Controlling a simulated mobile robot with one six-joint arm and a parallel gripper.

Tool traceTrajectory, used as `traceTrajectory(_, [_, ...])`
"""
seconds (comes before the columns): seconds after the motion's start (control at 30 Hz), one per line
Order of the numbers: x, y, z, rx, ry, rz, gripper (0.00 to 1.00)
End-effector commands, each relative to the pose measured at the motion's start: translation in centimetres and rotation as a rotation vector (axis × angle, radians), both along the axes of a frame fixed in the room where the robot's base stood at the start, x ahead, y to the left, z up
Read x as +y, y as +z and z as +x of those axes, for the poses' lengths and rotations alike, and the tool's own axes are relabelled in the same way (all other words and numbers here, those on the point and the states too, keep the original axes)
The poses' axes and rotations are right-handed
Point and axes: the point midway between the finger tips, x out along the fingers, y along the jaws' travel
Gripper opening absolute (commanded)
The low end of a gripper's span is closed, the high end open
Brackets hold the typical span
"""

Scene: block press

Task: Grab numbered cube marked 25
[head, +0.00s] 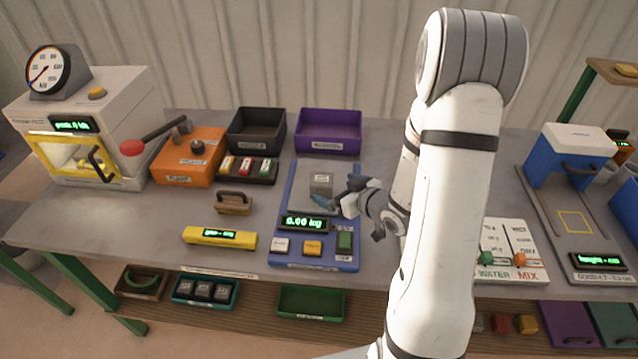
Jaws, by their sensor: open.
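I cannot tell whether a finger touches the cube. Several dark cubes (203,289) with pale marks, also unreadable, stand in a teal tray (178,290) on the lower shelf.
Behind the scale are a black bin (257,112) and a purple bin (330,113). The press (95,115) with its red-knobbed lever stands left, by an orange box (188,177). A yellow gauge bar (220,246) lies left of the scale. A WATER/MIX panel (505,235) is right of my arm.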

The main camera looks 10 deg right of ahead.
Motion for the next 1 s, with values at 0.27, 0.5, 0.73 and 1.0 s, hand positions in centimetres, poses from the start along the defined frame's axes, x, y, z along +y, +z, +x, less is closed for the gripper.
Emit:
traceTrajectory(0.27, [1.3, -1.0, 2.1, -0.006, 0.011, 0.013, 0.99])
traceTrajectory(0.5, [2.1, -1.9, 4.5, -0.005, 0.009, 0.013, 0.99])
traceTrajectory(0.73, [3.0, -3.0, 6.4, -0.006, 0.010, 0.012, 0.99])
traceTrajectory(1.0, [3.1, -3.1, 6.5, -0.007, 0.009, 0.010, 0.96])
